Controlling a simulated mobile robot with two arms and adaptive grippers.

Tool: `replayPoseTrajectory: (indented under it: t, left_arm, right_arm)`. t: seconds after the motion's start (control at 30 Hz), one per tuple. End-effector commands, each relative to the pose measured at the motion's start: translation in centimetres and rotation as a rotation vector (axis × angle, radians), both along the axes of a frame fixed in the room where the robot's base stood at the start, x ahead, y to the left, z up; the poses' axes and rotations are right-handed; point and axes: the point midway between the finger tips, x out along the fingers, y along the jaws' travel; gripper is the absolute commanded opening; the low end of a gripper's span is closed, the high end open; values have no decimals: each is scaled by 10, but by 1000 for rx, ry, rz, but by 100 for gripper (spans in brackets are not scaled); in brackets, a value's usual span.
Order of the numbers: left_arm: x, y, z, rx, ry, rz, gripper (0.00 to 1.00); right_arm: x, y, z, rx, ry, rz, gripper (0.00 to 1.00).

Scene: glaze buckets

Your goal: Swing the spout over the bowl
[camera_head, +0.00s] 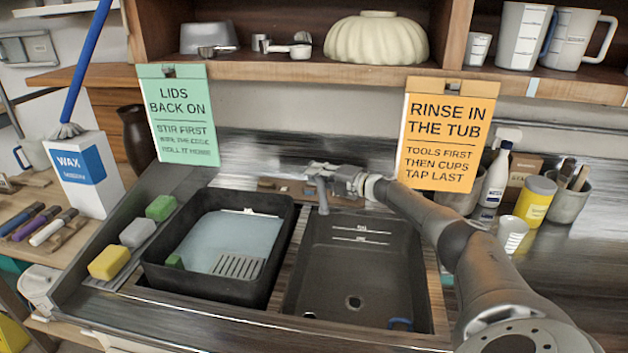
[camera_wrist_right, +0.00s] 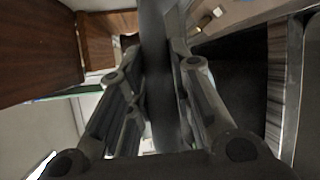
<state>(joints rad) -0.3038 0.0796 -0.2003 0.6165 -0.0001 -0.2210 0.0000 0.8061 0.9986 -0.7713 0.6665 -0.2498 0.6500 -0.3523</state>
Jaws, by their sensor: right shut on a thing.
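The grey tap spout (camera_head: 322,196) stands at the back of the sink. Its down-turned end overlaps the back left corner of the dark grey sink bowl (camera_head: 352,262) in the head view. My right gripper (camera_head: 318,174) reaches in from the right and is shut on the spout near its top. In the right wrist view, the dark grey spout (camera_wrist_right: 158,75) runs between the two fingers, which hide part of it. The tap's base is hidden or too small to make out. My left gripper is not in view.
A black tub (camera_head: 205,288) with pale blue liquid stands left of the bowl. Yellow, grey and green sponges (camera_head: 110,262) lie beside it. An orange sign (camera_head: 445,140) and a green sign (camera_head: 180,120) hang from the shelf behind. A spray bottle (camera_head: 494,178) stands at the right.

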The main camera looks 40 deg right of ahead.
Motion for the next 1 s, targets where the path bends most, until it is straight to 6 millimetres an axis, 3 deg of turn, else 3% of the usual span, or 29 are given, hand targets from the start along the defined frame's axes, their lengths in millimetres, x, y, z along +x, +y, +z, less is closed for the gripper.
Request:
replayPoseTrajectory:
  t: [0.37, 0.4, 0.53, 1.0]
  left_arm:
    - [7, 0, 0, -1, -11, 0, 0]
    - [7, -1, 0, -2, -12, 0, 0]
    - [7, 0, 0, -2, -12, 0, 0]
    - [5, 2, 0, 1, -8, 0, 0]
  right_arm:
    - [0, 3, -3, -2, 4, 9, 0]
    - [0, 3, -3, -2, 4, 9, 26]
    - [0, 2, -2, -1, 3, 8, 42]
    - [-8, -1, -1, -1, 1, 4, 42]
